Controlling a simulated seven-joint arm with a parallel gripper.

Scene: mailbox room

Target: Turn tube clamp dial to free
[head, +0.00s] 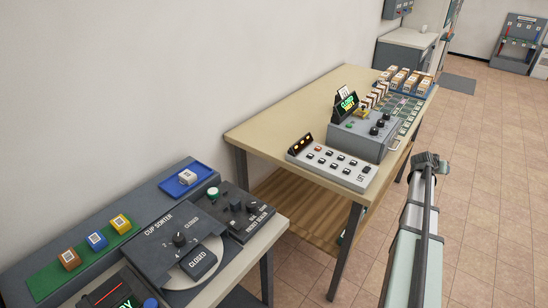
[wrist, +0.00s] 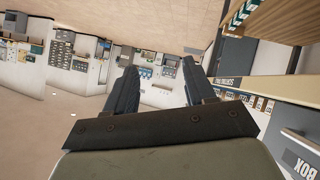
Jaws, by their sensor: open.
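No label reading tube clamp is legible, so I cannot tell for certain which dial it is. A grey box (head: 352,146) on the wooden table carries dark knobs (head: 380,120) and a tilted display (head: 347,105) with green and yellow text, too small to read surely. My gripper (wrist: 158,62) shows in the wrist view with two dark fingers spread apart and nothing between them. It touches nothing that I can see. In the head view my arm rises at the right of the table, and the fingers cannot be made out there.
A light button panel (head: 330,164) stands before the grey box. Boxes in a tray (head: 402,80) stand at the table's far end. The tiled floor (head: 490,190) at right is clear.

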